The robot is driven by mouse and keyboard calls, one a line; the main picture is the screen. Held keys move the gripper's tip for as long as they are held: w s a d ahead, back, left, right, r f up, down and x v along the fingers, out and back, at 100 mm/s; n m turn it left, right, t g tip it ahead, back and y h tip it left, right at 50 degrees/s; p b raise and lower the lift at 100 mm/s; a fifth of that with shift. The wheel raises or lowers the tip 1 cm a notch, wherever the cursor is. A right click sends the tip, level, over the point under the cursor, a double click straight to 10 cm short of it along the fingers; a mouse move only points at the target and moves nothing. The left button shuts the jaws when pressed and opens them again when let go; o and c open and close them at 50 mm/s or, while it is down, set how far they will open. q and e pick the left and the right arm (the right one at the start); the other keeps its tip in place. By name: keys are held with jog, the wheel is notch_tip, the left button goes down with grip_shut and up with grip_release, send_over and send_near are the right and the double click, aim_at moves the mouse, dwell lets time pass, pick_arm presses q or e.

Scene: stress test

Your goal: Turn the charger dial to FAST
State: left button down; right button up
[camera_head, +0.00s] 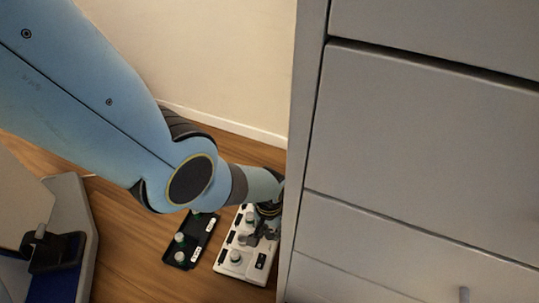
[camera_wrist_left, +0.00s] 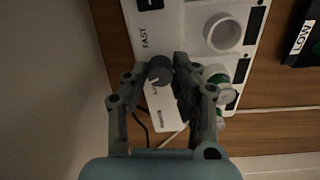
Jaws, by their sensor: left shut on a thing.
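The white charger (camera_head: 229,263) lies on the wooden floor beside the grey drawer unit, with several round sockets or knobs on its face. In the left wrist view, the dark grey dial (camera_wrist_left: 160,70) sits on the white charger panel (camera_wrist_left: 178,16), with the word FAST printed above and left of it. A second label below the dial is too blurred to read. My left gripper (camera_wrist_left: 160,72) is shut on the dial, one finger on each side. In the head view the gripper (camera_head: 262,228) partly hides the charger and the dial. My right gripper is in neither view.
A black box (camera_head: 190,239) with light round parts lies just left of the charger; its LOW label (camera_wrist_left: 302,36) shows in the left wrist view. The grey drawer unit (camera_head: 420,140) stands close on the right. The cream wall (camera_head: 230,60) is behind.

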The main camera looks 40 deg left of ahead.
aim_at(269, 232)
pick_arm(q)
jog(key=m, duration=1.3)
jog(key=shift+a, duration=0.1)
dwell(0.4)
jog(key=c, duration=1.1)
grip_release()
jog(key=shift+o, duration=0.2)
jog(key=shift+r, duration=0.1)
notch_tip(269, 232, up, 12)
